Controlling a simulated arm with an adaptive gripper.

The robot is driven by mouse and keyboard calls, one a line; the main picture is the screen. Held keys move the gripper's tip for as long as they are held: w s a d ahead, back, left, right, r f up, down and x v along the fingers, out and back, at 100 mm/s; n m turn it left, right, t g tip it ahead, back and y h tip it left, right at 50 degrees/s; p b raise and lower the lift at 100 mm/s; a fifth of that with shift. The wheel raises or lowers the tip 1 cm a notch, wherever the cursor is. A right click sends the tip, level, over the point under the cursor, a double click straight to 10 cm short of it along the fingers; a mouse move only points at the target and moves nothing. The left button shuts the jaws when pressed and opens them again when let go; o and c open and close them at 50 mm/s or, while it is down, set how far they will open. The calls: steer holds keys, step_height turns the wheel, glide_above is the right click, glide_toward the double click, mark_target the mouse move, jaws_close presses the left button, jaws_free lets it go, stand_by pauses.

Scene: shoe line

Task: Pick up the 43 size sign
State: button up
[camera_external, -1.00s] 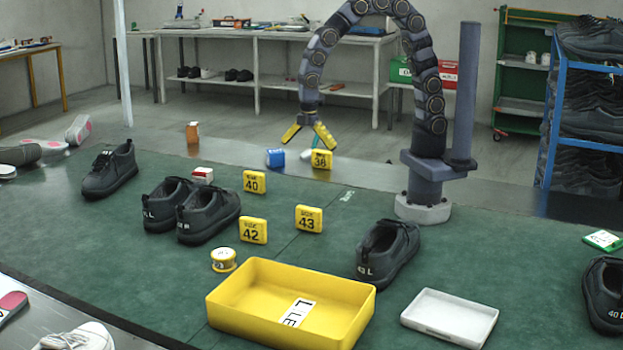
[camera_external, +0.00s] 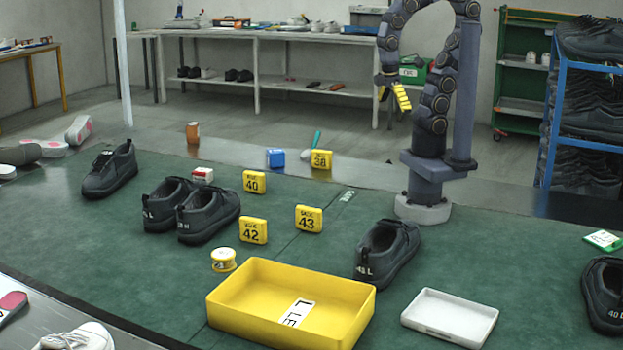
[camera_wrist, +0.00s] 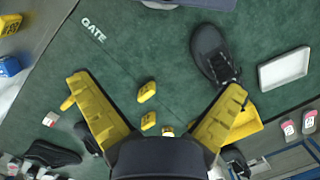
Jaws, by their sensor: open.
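The 43 size sign (camera_external: 309,218) is a small yellow block with black digits, standing upright on the green mat in the external view. In the wrist view a yellow block (camera_wrist: 147,91), which appears to be this sign, lies between the spread fingers; its digits are not readable there. My gripper (camera_external: 394,98) has yellow fingers and hangs high, behind and right of the sign, well apart from it. In the wrist view my gripper (camera_wrist: 155,98) is wide open and empty.
The 42 sign (camera_external: 253,230), 40 sign (camera_external: 254,181) and 38 sign (camera_external: 321,159) stand nearby. A black shoe (camera_external: 387,250) is right of the 43 sign. A yellow tray (camera_external: 228,316) and white tray (camera_external: 450,316) lie in front. Mat behind the 43 sign is clear.

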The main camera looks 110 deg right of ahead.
steer(key=shift+c, duration=0.4)
steer(key=c, duration=0.7)
steer(key=m+t, duration=0.2)
steer(key=m, duration=0.7)
glide_above(309, 208)
steer(key=f, duration=1.9)
steer(key=shift+s+f, duration=0.25)
steer(key=shift+f, duration=0.05)
steer(key=shift+w+f, duration=0.2)
steer(key=shift+f, duration=0.45)
steer(key=shift+w+f, duration=0.1)
steer(key=shift+f, duration=3.4)
